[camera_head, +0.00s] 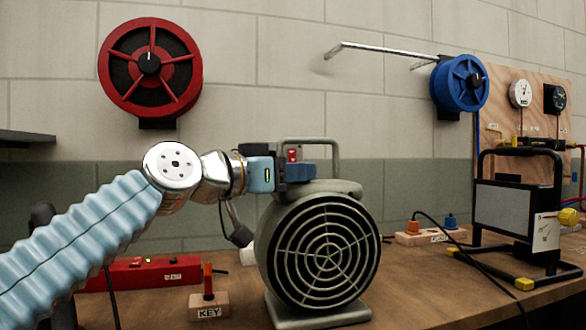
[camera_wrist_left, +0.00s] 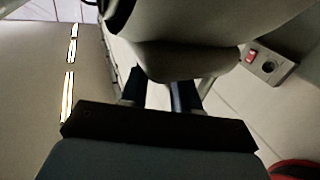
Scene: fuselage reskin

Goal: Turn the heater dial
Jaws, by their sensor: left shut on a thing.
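A grey-green round fan heater (camera_head: 318,245) with a spiral grille stands on the bench, with a carrying handle (camera_head: 307,140) on top. My left gripper (camera_head: 297,173) reaches in from the left at the top of its housing, just under the handle. The left wrist view shows the two dark fingers (camera_wrist_left: 160,97) running up to the rounded housing (camera_wrist_left: 190,55), set a little apart. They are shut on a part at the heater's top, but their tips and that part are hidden. I cannot make out a dial there. My right gripper is not in view.
A wall box with a red switch (camera_wrist_left: 253,57) is behind the heater. A black-framed unit (camera_head: 515,210) stands at right. A red power strip (camera_head: 145,272) and KEY block (camera_head: 208,305) lie left. Red (camera_head: 150,68) and blue (camera_head: 460,83) reels hang on the wall.

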